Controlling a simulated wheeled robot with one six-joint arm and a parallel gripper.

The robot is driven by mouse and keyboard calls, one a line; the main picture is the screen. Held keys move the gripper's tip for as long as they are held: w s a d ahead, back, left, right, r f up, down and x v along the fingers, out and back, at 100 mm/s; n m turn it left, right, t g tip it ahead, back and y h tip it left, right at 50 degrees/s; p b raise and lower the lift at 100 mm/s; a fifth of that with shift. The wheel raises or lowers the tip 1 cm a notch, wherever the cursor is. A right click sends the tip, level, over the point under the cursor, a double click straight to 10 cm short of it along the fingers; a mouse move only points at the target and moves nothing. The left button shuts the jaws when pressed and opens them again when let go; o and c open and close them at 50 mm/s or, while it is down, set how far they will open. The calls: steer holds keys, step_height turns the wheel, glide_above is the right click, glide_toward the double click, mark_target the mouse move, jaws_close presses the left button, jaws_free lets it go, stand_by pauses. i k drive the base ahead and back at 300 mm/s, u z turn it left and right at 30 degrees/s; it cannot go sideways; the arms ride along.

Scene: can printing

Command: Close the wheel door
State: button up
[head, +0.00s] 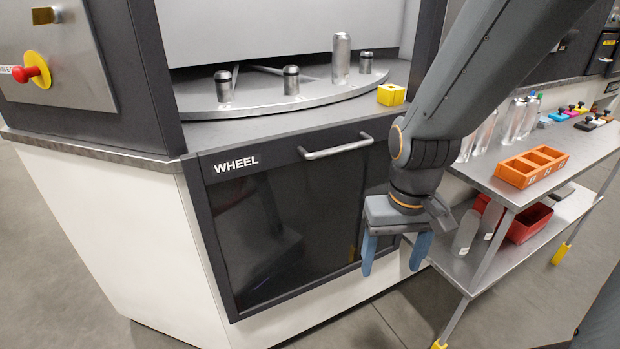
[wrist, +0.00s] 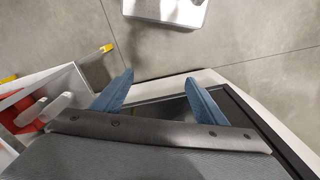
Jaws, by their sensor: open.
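The wheel door (head: 290,220) is a dark glossy panel with a dark frame and a white WHEEL label on the front of the machine. Its metal bar handle (head: 336,148) runs along the top edge. The panel sits below the machine's opening, and the wheel (head: 260,104) above it is uncovered. My gripper (head: 392,268) is open and empty, pointing down in front of the door's lower right corner, below and right of the handle. In the wrist view both blue fingers (wrist: 160,78) are spread with nothing between them. My arm hides the door's right edge.
A metal shelf cart (head: 482,182) stands close at the right, with an orange tray (head: 532,166), cans and a red bin (head: 530,222). A yellow block (head: 391,95) sits on the ledge beside the wheel. A red emergency button (head: 32,70) is at upper left.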

mark_target(277, 225)
steer(key=u, duration=0.05)
steer(key=k, duration=0.8)
steer(key=u, duration=0.7)
steer(key=i, duration=0.5)
steer(key=z, duration=0.05)
